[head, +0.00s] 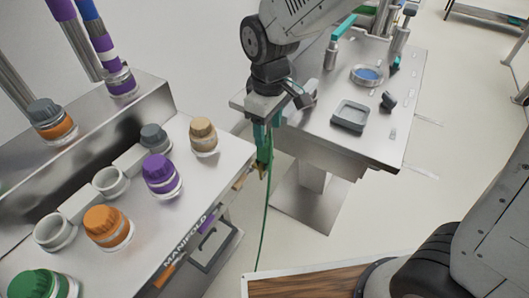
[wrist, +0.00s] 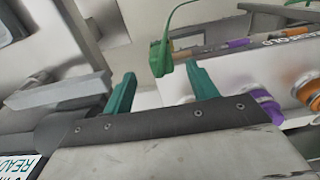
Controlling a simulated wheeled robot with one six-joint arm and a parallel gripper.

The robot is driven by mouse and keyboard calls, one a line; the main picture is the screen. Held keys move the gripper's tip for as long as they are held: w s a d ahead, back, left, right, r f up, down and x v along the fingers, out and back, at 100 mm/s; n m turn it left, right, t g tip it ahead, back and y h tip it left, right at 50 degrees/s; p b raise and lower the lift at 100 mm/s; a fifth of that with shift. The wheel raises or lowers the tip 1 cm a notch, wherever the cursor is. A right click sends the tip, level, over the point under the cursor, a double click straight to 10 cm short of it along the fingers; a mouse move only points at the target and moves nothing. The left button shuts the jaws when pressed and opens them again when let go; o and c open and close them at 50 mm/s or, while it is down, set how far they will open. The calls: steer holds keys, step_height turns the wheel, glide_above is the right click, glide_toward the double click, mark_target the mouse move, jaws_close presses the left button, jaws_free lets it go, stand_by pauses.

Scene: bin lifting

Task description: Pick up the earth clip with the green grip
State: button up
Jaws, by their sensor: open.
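The earth clip (head: 264,158) has a green grip and small brass-coloured jaws at its lower end. It is beside the front edge of the manifold bench, with a green cable (head: 266,215) running down towards the floor. In the wrist view the green grip (wrist: 160,58) stands just beyond my fingertips, between them in the picture and closer to the right finger. Its cable arches up and right. My gripper (head: 266,143) points down with its teal fingers apart. In the wrist view my gripper (wrist: 160,72) is open, with nothing held. Whether a finger touches the clip cannot be told.
The manifold bench (head: 225,160) at left carries several capped ports, including an orange cap (head: 104,222) and a purple cap (head: 160,172). A steel table (head: 330,138) behind my gripper holds a grey tray (head: 350,116) and a blue-filled dish (head: 368,75).

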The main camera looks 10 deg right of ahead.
mark_target(265, 148)
steer(key=f, duration=0.8)
steer(key=shift+w+a, duration=0.25)
steer(key=shift+a, duration=0.15)
steer(key=shift+r, duration=0.1)
steer(key=c, duration=1.3)
steer(key=shift+o, duration=0.3)
step_height(265, 148, up, 10)
